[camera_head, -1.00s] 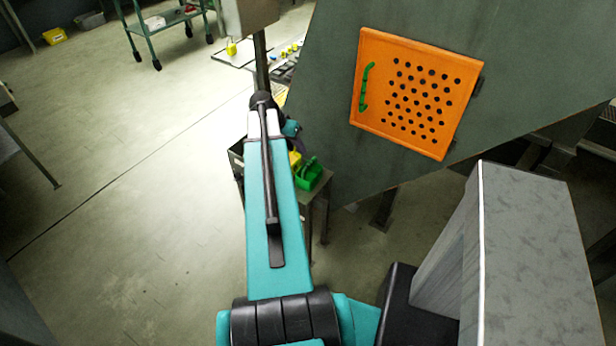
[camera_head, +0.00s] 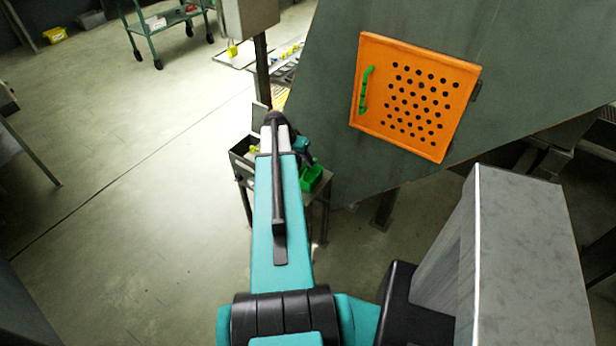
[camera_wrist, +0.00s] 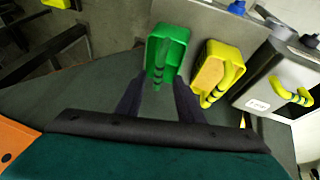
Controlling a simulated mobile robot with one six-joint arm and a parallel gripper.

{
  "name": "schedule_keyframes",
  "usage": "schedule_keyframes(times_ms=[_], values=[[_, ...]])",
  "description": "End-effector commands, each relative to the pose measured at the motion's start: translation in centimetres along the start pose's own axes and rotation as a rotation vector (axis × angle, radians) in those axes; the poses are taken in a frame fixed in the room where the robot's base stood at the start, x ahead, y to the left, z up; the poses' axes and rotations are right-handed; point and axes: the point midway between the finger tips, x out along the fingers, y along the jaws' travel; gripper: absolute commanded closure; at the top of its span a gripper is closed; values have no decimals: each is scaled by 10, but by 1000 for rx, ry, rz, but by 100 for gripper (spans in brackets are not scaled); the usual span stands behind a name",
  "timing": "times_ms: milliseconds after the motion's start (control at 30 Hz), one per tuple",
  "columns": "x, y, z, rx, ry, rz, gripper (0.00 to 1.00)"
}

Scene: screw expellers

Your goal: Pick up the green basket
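The green basket (camera_wrist: 165,48) stands on a grey metal surface at the top middle of the wrist view, with its green handle on the near side. It also shows in the head view (camera_head: 311,178), small, just right of my teal arm. My gripper (camera_wrist: 158,88) has two dark fingers spread apart, pointing at the basket's near side. The fingertips lie close to the basket's handle; I cannot tell whether they touch it. My arm hides most of the gripper in the head view.
A yellow basket (camera_wrist: 219,67) stands close to the right of the green one. A dark grey box (camera_wrist: 264,76) with a yellow handle is farther right. A large green-grey panel (camera_head: 340,120) with an orange perforated door (camera_head: 376,120) rises beside the stand. Open floor lies left.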

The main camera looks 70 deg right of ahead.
Motion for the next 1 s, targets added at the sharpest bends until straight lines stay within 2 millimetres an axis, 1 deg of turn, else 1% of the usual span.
schedule_keyframes(times_ms=[100, 467, 633, 767, 1000], values=[[5, 0, 0, 0, -1, 1, 66], [6, 0, 0, 0, 0, 0, 66], [11, 0, -1, 0, 0, 1, 66], [19, 0, -3, 0, -1, 1, 66], [43, 1, -4, 1, -1, 2, 66]])
